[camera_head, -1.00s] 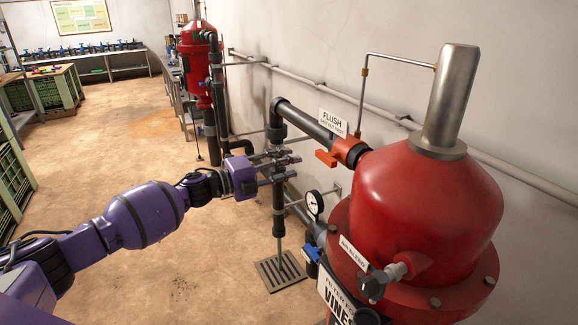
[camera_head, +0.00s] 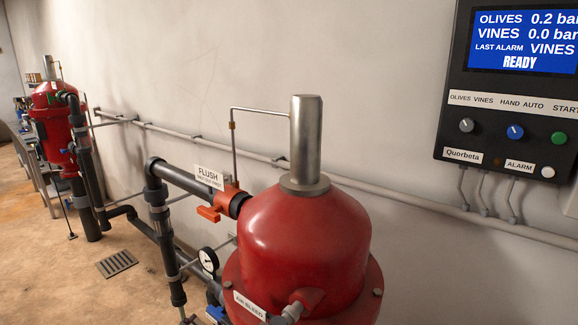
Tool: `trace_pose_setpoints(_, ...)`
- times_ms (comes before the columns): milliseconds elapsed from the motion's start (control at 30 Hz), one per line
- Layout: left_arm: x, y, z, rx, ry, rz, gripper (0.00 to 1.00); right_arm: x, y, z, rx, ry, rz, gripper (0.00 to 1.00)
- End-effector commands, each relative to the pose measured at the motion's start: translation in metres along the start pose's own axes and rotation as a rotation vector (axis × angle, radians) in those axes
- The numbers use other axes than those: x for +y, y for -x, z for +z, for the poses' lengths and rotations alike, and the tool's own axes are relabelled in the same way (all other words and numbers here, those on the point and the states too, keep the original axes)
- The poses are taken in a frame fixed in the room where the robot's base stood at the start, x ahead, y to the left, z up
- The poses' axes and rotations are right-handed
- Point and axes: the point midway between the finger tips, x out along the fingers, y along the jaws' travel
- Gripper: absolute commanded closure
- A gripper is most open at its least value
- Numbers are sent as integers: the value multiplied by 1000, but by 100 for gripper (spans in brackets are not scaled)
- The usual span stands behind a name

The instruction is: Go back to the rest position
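Neither of my grippers shows in the head view, and no part of my arms is in the picture. The near red filter tank (camera_head: 305,232) stands in the lower middle, with a steel cylinder (camera_head: 306,140) on top. An orange valve handle (camera_head: 209,213) sits on the dark pipe beside the tank, under a FLUSH sign (camera_head: 209,176). A round gauge (camera_head: 208,260) is below it. An AIR BLEED label (camera_head: 249,305) is on the tank's front.
A control panel (camera_head: 510,90) hangs on the wall at right; its screen (camera_head: 525,41) reads READY. A second red tank (camera_head: 52,115) stands far left. A floor drain grate (camera_head: 117,263) lies at lower left. Bare floor (camera_head: 50,270) is free there.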

Motion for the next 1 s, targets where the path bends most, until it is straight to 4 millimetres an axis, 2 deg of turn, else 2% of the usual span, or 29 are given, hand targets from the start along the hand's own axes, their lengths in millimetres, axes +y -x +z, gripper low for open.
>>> trace_pose_setpoints(33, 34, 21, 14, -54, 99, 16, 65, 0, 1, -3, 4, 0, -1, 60)
trace_pose_setpoints(167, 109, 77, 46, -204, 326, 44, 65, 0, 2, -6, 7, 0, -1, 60)
trace_pose_setpoints(200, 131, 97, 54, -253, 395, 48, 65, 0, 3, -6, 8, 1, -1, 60)
trace_pose_setpoints(300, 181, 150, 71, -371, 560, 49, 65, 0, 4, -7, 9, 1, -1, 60)
trace_pose_setpoints(400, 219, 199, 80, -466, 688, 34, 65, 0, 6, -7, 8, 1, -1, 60)
trace_pose_setpoints(500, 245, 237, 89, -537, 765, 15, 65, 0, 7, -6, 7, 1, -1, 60)
trace_pose_setpoints(633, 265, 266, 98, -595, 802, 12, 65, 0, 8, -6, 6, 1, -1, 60)
trace_pose_setpoints(767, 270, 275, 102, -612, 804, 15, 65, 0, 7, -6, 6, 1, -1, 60)
trace_pose_setpoints(1000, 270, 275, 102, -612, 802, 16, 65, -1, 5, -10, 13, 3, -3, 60)
